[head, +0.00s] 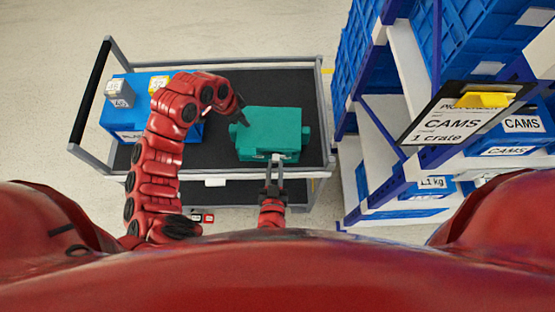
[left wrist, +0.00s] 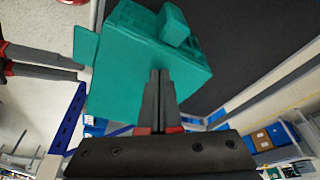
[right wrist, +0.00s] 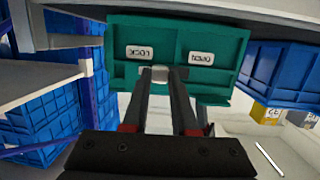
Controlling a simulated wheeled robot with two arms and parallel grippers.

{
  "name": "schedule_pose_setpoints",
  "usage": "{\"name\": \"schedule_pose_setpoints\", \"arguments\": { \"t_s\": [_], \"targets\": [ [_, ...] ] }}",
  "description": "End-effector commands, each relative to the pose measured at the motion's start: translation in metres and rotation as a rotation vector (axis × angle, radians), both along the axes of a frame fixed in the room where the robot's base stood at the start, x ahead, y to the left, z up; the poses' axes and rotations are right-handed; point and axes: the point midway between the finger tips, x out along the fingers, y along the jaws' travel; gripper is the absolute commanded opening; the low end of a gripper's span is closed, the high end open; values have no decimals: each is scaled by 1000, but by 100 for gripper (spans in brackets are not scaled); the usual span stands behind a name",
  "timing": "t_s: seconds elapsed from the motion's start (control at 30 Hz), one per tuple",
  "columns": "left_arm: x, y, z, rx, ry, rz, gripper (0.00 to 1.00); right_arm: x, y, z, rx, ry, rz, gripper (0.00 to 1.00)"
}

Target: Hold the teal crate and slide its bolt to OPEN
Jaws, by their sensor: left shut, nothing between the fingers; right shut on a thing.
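The teal crate (head: 272,128) sits on the dark cart top. It also shows in the left wrist view (left wrist: 135,50). My left gripper (head: 242,120) is shut and empty at the crate's left side; its tips (left wrist: 160,73) overlap the crate, and I cannot tell whether they touch. My right gripper (head: 274,163) is at the crate's near face. In the right wrist view, its fingers are shut on the pale bolt knob (right wrist: 160,74). The upside-down LOCK label (right wrist: 140,52) and OPEN label (right wrist: 201,58) flank the knob, which is nearer LOCK.
A blue crate (head: 122,119) with weight blocks on top stands at the cart's left. The cart's grey rail (head: 320,110) runs right of the teal crate. A shelf rack (head: 410,85) with blue crates and a CAMS sign (head: 452,123) stands further right.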

Motion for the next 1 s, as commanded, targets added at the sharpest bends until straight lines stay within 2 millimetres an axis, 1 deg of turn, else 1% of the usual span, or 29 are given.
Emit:
{"name": "schedule_pose_setpoints", "arguments": {
  "t_s": [0.03, 1.0],
  "targets": [
    [-3, 1, -3, 2, 9, 0, 0, 0, 1, 0, 0, -1, 0, 0],
    [-3, 0, -3, 2, 9, 0, 0, 3, 24, 0, 1, -2, -1, 0]
  ]
}}
